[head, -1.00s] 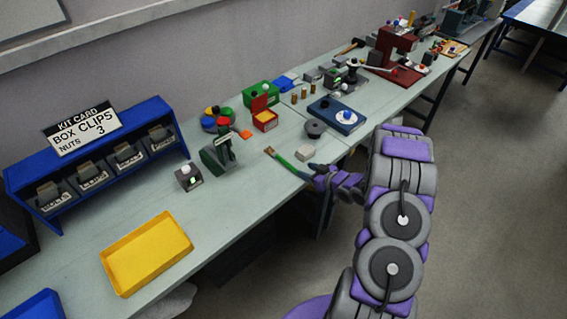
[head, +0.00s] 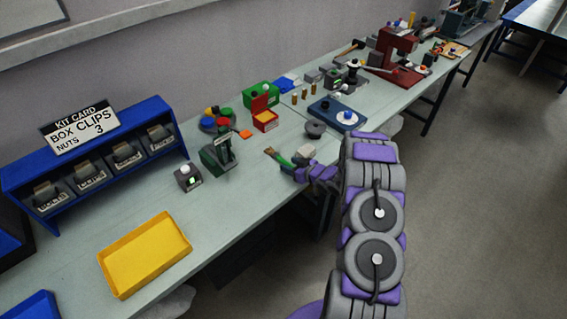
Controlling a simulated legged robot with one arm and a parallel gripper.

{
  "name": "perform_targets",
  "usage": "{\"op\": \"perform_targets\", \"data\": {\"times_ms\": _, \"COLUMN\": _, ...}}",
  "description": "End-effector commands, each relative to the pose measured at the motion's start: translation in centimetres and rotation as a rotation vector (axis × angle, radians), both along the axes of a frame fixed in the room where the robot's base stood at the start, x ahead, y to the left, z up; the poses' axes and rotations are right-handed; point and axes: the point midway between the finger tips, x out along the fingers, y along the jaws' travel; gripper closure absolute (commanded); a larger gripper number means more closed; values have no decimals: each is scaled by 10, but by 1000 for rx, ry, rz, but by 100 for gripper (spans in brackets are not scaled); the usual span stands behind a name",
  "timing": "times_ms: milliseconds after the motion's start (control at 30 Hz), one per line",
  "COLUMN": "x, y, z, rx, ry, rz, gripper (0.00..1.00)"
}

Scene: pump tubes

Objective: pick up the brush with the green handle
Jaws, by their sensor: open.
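The brush with the green handle (head: 279,158) lies on the bench near its front edge, in the middle of the head view. Its tan bristles point to the upper left. The far end of its handle is hidden by my gripper (head: 291,170). My purple and grey gripper reaches in from the right at the bench edge, its fingers open over or around the green handle. I cannot tell whether the fingers touch it.
A light grey block (head: 306,152) sits right behind my gripper, close to it. A dark green device (head: 219,157) stands to the left of the brush. A dark round part (head: 315,129) lies behind.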

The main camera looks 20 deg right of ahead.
Motion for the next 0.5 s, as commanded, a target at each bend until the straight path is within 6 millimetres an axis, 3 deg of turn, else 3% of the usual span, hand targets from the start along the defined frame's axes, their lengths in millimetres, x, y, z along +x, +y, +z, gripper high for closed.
{"op": "perform_targets", "data": {"times_ms": 100, "x": 0, "y": 0, "z": 0, "rx": 0, "ry": 1, "rz": 0, "gripper": 50}}
{"op": "perform_targets", "data": {"times_ms": 500, "x": -1, "y": 0, "z": -1, "rx": 1, "ry": 2, "rz": 1, "gripper": 88}}
